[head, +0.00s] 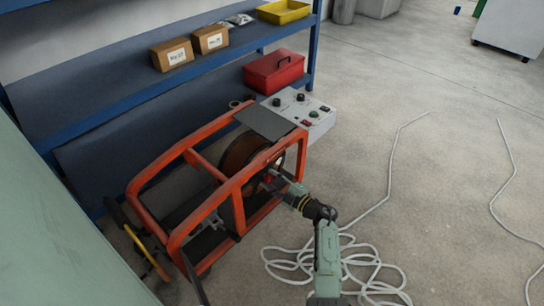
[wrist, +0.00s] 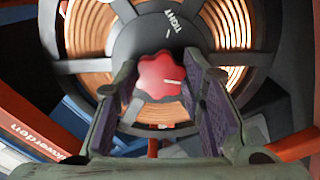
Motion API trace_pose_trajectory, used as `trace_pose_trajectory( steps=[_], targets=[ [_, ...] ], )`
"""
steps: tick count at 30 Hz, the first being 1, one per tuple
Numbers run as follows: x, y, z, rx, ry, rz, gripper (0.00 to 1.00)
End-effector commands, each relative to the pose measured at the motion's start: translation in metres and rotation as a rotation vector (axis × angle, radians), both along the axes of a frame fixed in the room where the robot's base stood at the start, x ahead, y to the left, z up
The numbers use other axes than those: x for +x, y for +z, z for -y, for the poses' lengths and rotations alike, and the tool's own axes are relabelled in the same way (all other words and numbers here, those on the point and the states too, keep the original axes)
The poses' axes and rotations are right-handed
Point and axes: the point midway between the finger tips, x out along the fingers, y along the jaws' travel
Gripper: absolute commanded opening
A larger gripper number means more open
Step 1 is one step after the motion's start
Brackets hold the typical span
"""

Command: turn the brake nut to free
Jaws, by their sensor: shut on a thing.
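The brake nut (wrist: 160,76) is a red lobed knob with a pale line on its face, at the middle of a dark hub (wrist: 125,40) in the wrist view. The hub carries the word TIGHT, which appears upside down, above the nut. My gripper (wrist: 158,90) has one finger on each side of the nut and is shut on it. In the head view my gripper (head: 272,184) reaches into the side of the orange-framed machine (head: 215,210) at the reel (head: 238,155). The nut is small there and partly hidden by my gripper.
Orange frame bars surround the reel closely. A grey control box (head: 300,112) sits at the machine's back right. A blue shelf (head: 110,110) with boxes stands behind. White cable (head: 345,265) lies coiled on the floor beside my arm; the floor farther right is mostly clear.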

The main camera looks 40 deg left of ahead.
Motion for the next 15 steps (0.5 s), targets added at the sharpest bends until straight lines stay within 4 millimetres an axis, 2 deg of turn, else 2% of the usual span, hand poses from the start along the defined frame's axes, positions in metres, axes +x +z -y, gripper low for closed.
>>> trace_pose_trajectory(
  steps=[7,8,15],
  targets=[
    [0.001,-0.0027,0.0011,-0.006,-0.004,0.002,0.09],
    [0.0011,-0.0028,0.0011,-0.006,-0.004,0.002,0.38],
    [0.0012,-0.0021,0.001,-0.004,-0.004,0.001,0.54]
  ],
)
